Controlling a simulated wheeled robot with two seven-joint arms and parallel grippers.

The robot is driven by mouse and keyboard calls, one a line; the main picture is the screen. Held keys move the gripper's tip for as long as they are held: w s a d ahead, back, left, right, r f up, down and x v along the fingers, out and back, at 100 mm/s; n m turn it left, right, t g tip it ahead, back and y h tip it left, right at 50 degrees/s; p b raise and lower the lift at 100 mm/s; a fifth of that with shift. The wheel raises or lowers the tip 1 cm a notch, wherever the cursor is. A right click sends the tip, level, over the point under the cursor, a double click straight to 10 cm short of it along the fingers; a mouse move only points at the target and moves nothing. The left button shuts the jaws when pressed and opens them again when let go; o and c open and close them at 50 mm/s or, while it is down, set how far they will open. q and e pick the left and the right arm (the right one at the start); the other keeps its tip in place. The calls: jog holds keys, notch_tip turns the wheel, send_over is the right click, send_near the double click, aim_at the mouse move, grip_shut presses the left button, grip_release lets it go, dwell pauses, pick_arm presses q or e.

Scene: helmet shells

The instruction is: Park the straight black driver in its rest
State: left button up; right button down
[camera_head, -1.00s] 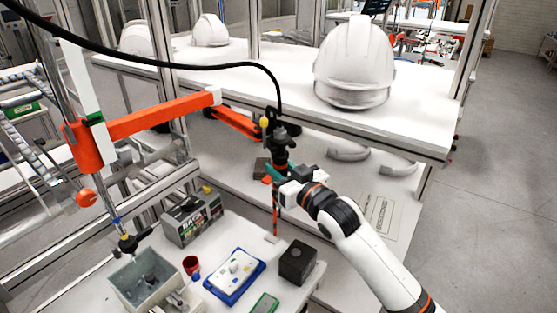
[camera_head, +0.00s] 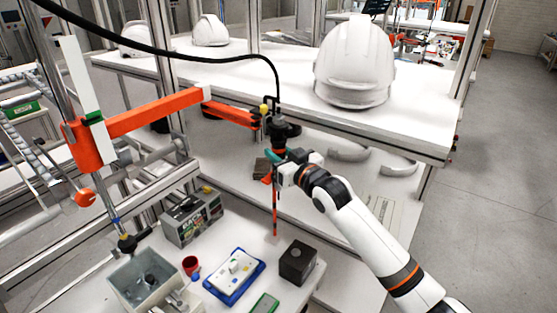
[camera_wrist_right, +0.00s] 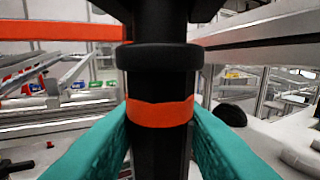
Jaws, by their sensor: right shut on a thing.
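The straight black driver (camera_head: 279,132) hangs upright from the end of the orange jointed arm (camera_head: 150,118), with a black cable rising from its top. My right gripper (camera_head: 275,163) is shut on the driver's body. In the right wrist view, teal fingers (camera_wrist_right: 160,140) press on both sides of the black driver body (camera_wrist_right: 158,80), just around its orange band. The driver's lower shaft (camera_head: 275,210) points down above the bench. I cannot tell which fixture is the driver's rest; a black ring holder (camera_head: 128,243) stands over the grey box at the left. My left gripper is not in view.
On the bench are a grey open box (camera_head: 145,282), a red cup (camera_head: 190,265), a blue tray with a white plate (camera_head: 234,269), a black block (camera_head: 297,262) and a grey device (camera_head: 192,215). White helmet shells (camera_head: 354,62) stand on the shelf behind.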

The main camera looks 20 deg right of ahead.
jog(key=shift+r, duration=0.1)
jog(key=c, duration=1)
grip_release()
jog(key=shift+o, duration=0.6)
jog(key=shift+f, duration=0.2)
jog(key=o, duration=0.7)
jog(key=shift+r, duration=0.1)
jog(key=shift+s, duration=0.15)
jog(key=v, duration=1.1)
